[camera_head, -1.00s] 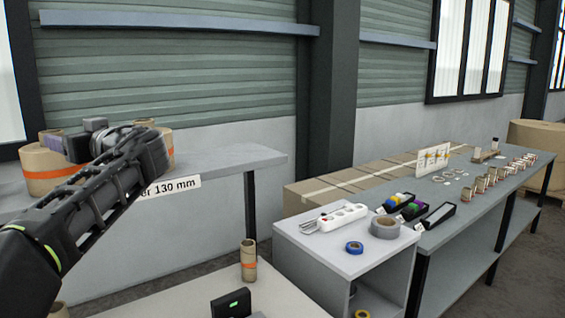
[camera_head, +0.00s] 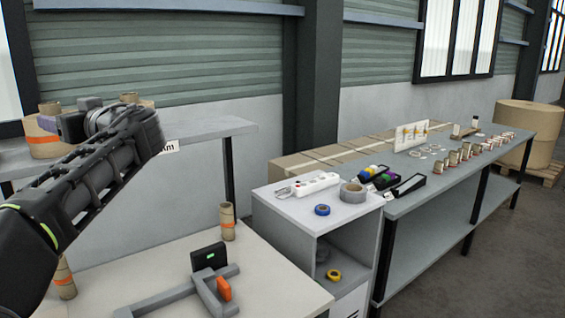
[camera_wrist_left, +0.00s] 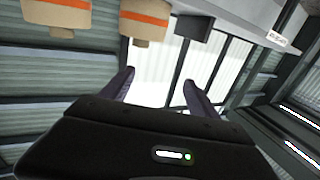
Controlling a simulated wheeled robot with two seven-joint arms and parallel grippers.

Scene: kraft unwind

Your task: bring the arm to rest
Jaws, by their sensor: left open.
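My left arm (camera_head: 95,175) comes in from the left in the head view and reaches up across the scene. Its gripper (camera_head: 66,126) is at the far end, in front of a brown roll with an orange band (camera_head: 42,140). In the left wrist view the two dark fingers (camera_wrist_left: 160,82) stand apart with nothing between them. Two orange-banded rolls (camera_wrist_left: 58,12) (camera_wrist_left: 145,20) show beyond the fingers, inverted in that view. My right gripper is in neither view.
A grey shelf table (camera_head: 215,128) stands behind my arm. The near table (camera_head: 275,268) holds a grey fixture (camera_head: 165,300), a black box (camera_head: 209,256) and upright cardboard tubes (camera_head: 227,220) (camera_head: 64,278). A cabinet (camera_head: 285,205) and a long bench (camera_head: 430,195) stand to the right.

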